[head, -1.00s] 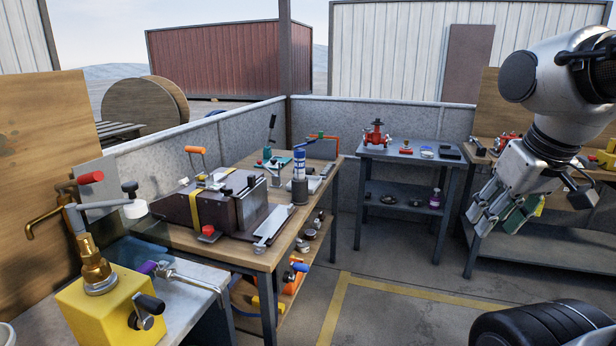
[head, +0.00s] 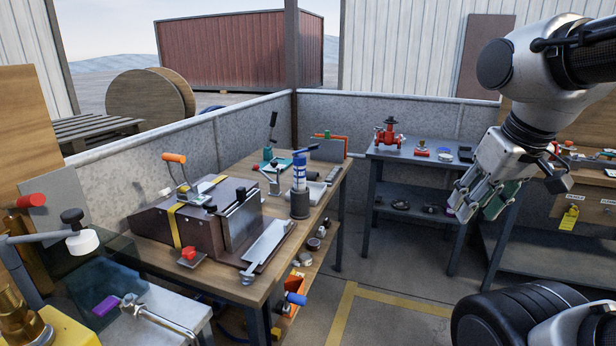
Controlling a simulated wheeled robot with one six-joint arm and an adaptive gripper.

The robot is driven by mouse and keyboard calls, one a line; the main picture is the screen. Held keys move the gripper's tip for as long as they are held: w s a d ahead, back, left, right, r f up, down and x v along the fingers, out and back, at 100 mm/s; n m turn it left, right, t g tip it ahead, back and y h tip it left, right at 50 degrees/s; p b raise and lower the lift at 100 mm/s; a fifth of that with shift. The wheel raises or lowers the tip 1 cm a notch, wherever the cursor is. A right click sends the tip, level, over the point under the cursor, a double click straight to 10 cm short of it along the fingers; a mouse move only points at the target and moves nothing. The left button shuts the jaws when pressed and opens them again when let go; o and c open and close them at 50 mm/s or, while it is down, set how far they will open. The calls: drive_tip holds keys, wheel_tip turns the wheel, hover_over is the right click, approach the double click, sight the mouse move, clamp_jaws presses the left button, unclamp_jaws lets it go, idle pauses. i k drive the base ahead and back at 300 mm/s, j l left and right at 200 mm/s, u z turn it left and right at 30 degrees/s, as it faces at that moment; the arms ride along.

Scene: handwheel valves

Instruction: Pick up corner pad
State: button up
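I cannot tell for certain which thing is the corner pad. A small purple block (head: 105,306) lies on the pale bench top at the lower left, beside a metal toggle clamp. A small red-topped piece (head: 188,254) sits on a flat plate at the front of the wooden table. My gripper (head: 478,205) hangs at the right, pointing down and left, well away from both. Something green shows at its fingers; I cannot tell whether it is held, part of the gripper or behind it. The finger gap is not clear.
The wooden table (head: 262,284) carries a brown box-like fixture (head: 190,222), a blue-and-white canister (head: 299,172) and clamps. A grey table (head: 372,157) with a red valve (head: 388,134) stands behind. Open floor lies in front, marked with yellow lines. A low wall closes the back.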

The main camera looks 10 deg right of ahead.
sight(309, 176)
drive_tip(key=i+l+z, duration=0.3)
drive_tip(key=i, duration=0.2)
drive_tip(key=i+l+z, duration=0.25)
drive_tip(key=i, duration=0.25)
drive_tip(key=i+z, duration=0.3)
drive_tip(key=i, duration=0.2)
drive_tip(key=i+u, duration=0.35)
drive_tip(key=i+l+u, duration=0.2)
drive_tip(key=u, duration=0.2)
drive_tip(key=i+l+u, duration=0.2)
drive_tip(key=u, duration=0.3)
drive_tip(key=i+l+u, duration=0.3)
drive_tip(key=u, duration=0.2)
drive_tip(key=i+l+u, duration=0.15)
drive_tip(key=l+u, duration=0.35)
